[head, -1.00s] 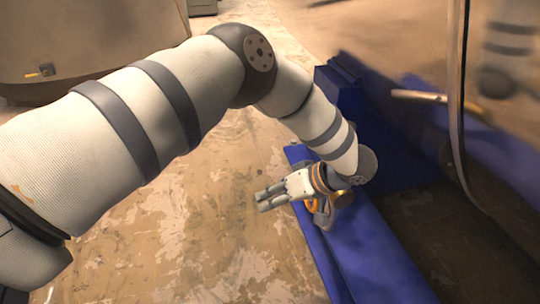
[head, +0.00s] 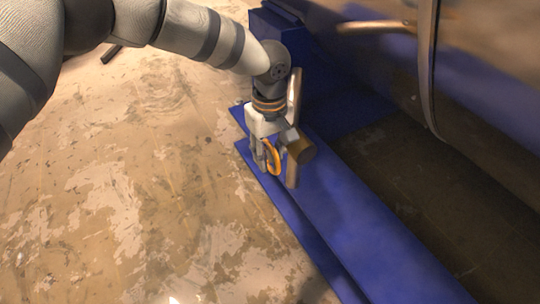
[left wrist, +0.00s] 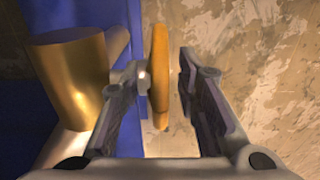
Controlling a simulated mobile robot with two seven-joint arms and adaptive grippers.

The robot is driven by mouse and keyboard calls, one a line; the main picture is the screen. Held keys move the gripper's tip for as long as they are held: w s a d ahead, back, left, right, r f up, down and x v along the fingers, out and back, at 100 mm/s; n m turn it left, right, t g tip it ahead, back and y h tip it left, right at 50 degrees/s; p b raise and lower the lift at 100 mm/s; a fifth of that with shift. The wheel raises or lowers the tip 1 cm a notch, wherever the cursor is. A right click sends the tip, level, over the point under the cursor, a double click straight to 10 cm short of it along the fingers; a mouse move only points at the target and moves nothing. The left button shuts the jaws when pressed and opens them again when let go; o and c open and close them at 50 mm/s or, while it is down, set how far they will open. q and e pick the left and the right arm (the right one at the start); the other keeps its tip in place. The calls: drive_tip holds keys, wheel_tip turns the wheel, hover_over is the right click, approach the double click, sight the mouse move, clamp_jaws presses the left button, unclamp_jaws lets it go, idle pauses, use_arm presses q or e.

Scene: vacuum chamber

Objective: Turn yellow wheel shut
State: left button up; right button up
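The yellow wheel (head: 273,157) is a thin orange-yellow disc on the side of a valve with a brass cylinder (head: 301,151), above the blue beam. My left gripper (head: 265,158) points down over the wheel in the head view. In the left wrist view the wheel (left wrist: 158,65), seen edge-on, stands between the two fingers of the left gripper (left wrist: 168,72). The left finger is close to the wheel's hub; whether it touches is unclear. A clear gap separates the wheel from the right finger. The gripper is open. My right gripper is not in view.
The blue beam (head: 385,235) runs along the floor under the valve, with a blue block (head: 283,35) at its far end. A large metal chamber wall with a curved rim (head: 428,75) stands at the right.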

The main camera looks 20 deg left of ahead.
use_arm(q)
drive_tip(key=shift+f, duration=0.1)
clamp_jaws()
